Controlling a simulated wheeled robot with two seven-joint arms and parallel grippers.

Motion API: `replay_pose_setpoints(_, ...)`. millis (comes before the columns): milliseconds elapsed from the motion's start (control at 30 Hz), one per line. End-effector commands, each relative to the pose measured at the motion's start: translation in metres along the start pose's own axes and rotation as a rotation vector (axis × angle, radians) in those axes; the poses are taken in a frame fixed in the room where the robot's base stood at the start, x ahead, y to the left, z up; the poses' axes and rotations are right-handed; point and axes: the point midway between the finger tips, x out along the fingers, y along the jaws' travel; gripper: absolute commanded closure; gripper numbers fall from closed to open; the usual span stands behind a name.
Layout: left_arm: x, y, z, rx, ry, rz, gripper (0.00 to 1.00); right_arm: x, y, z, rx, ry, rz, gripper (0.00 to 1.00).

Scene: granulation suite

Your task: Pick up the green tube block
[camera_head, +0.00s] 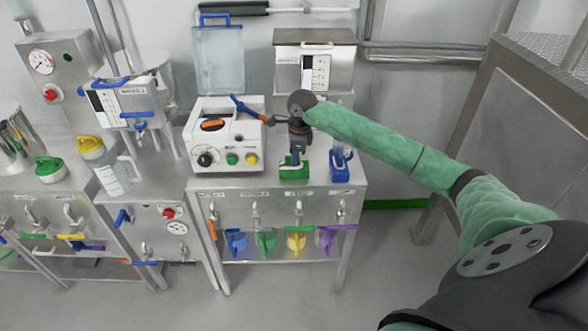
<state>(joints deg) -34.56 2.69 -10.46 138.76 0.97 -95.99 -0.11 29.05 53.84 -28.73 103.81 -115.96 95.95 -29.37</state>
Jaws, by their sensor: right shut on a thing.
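The green tube block (294,174) is on the steel bench top, near its front edge, with its upper part hidden by my gripper. My right gripper (295,158) points down onto it from above and is shut on it. The block looks upright; I cannot tell whether it is clear of the bench. My right arm reaches in from the right, with green links. My left gripper is not in view.
A blue tube block (340,170) stands close on the right. A white machine (222,140) with a dial and coloured buttons is on the left. A panelled steel unit (316,68) stands behind. Coloured scoops (266,240) hang under the bench front (275,205).

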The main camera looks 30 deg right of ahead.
Motion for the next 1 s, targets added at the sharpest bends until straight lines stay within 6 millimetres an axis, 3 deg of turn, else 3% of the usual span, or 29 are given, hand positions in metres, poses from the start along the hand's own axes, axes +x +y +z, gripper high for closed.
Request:
replay_pose_setpoints(333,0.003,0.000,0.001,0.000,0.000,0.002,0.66,-0.006,-0.001,0.001,0.000,-0.001,-0.002,1.00)
replay_pose_setpoints(533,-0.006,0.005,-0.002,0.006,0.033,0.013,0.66,-0.028,-0.001,0.004,0.000,-0.001,-0.004,1.00)
replay_pose_setpoints(600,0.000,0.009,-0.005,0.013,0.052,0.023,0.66,-0.039,-0.001,0.005,-0.001,-0.002,-0.004,1.00)
replay_pose_setpoints(1000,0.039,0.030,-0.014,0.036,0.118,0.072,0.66,-0.080,0.016,-0.049,0.002,0.003,-0.002,1.00)
